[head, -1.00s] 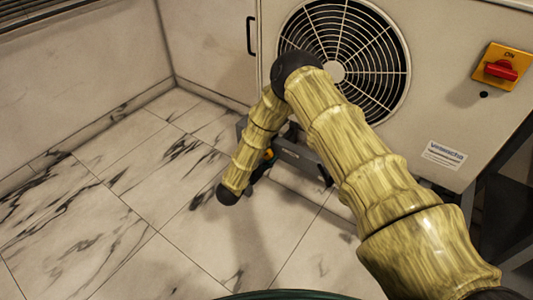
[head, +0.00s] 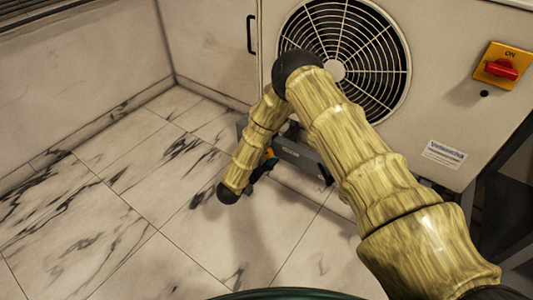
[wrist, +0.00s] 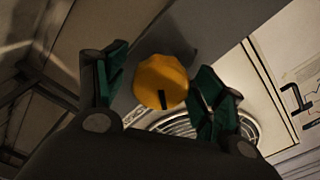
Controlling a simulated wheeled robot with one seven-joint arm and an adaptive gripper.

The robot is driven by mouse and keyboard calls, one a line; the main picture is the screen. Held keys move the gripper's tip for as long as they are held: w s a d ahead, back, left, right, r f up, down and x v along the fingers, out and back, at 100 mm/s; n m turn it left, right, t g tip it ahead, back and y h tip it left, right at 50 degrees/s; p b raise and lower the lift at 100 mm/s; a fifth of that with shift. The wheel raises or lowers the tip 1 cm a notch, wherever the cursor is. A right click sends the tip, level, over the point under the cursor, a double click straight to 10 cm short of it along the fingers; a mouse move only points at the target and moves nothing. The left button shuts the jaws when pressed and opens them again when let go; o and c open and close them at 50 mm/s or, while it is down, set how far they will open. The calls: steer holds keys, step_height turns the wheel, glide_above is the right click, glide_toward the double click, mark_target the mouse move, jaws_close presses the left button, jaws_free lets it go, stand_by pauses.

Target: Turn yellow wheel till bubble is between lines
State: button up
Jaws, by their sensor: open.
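The yellow wheel (wrist: 161,82) shows in the wrist view, with a scalloped rim and a dark mark on its face. It sits on a grey housing (wrist: 160,38). My gripper (wrist: 158,88) is open, with one green-padded finger on each side of the wheel; I cannot tell whether either touches it. In the head view a small orange part of the wheel (head: 270,153) shows beside my gripper (head: 262,168), in front of the low grey unit (head: 300,158). My arm hides much of that unit. No bubble or lines can be made out in either view.
A white cabinet with a round fan grille (head: 345,60) stands behind my arm. A red switch on a yellow plate (head: 501,68) is at the upper right. A black handle (head: 250,35) is left of the grille. The marble floor (head: 120,220) at left is clear.

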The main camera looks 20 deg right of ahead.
steer(key=shift+a, duration=0.1)
steer(key=v, duration=1.2)
steer(key=shift+f, duration=0.1)
steer(key=s+d+f+n+g+y, duration=0.2)
steer(key=s+d+f+n+y, duration=0.2)
steer(key=s+f+n+y, duration=0.8)
steer(key=s+d+n+g+y, duration=0.1)
steer(key=s+d+n+g, duration=0.15)
steer(key=s, duration=0.75)
steer(key=s+d+n+g, duration=0.1)
steer(key=s+n+g, duration=0.3)
steer(key=s, duration=0.5)
steer(key=s+d+n+g+y, duration=0.1)
steer(key=s+d+n+g, duration=0.2)
steer(key=s, duration=0.7)
step_height(320, 180, up, 23)
steer(key=p, duration=2.3)
steer(key=shift+a+n, duration=0.4)
steer(key=shift+n, duration=0.05)
